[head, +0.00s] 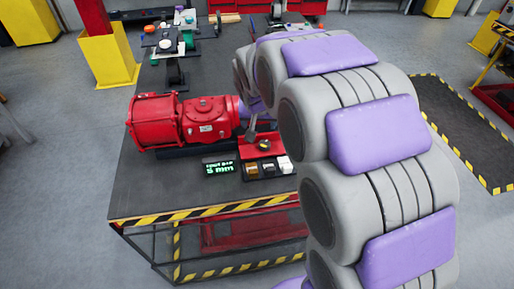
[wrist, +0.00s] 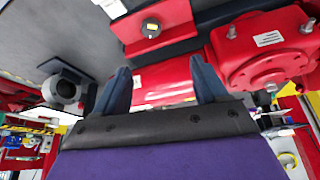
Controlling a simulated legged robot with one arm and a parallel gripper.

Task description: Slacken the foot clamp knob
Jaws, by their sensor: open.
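A red valve actuator (head: 185,121) lies on the dark workbench, its red housing (wrist: 270,50) at the right in the wrist view. A dark round knob with a yellow centre (head: 263,145) sits on a red block in front of the actuator's right part. The same knob (wrist: 152,27) shows near the top of the wrist view; I take it for the foot clamp knob. My gripper (wrist: 162,84) is open, nothing between its two dark fingers. The knob lies beyond the fingertips, apart from them. In the head view my arm hides most of the gripper and the actuator's right end.
A small display (head: 219,168) with green text, apparently "5 mm", stands left of several small blocks (head: 267,168) by the bench's front. Bottles and parts stand at the back. The bench's front edge (head: 210,213) has yellow-black stripes. Its left front corner is clear.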

